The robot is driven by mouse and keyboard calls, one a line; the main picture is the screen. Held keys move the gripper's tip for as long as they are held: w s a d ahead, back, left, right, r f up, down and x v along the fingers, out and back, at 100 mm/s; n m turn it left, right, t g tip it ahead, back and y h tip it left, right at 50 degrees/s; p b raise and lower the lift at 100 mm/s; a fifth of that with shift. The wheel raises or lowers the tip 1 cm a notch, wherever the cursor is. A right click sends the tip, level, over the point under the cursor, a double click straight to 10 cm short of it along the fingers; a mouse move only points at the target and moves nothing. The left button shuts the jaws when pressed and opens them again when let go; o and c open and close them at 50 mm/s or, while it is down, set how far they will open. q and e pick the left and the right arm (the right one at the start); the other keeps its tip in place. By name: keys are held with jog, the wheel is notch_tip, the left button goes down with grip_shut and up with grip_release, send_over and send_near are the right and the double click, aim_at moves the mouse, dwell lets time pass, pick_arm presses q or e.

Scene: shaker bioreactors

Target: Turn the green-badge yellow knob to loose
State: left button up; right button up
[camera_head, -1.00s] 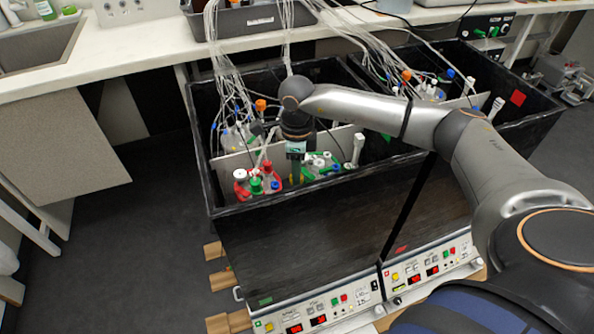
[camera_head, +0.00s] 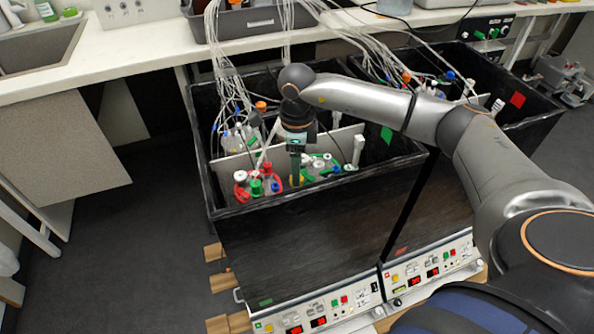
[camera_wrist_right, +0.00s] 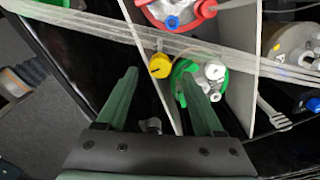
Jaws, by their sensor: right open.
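My right gripper (camera_head: 296,166) points down into the left box. In the right wrist view its green fingers (camera_wrist_right: 160,78) are open, with the knob seen between and just beyond the tips. They do not appear to touch it. My left gripper is out of view.
A green-lidded vessel (camera_wrist_right: 192,85) is close to the right finger, and a red-lidded one (camera_wrist_right: 172,12) lies beyond. White tubes (camera_wrist_right: 110,30) cross near the knob. A second black box with a red badge (camera_head: 517,98) stands at right.

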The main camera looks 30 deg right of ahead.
notch_tip(320, 180, up, 10)
dwell(0.3)
jog(key=shift+s+f, duration=0.1)
jog(key=shift+f, duration=0.1)
dwell(0.3)
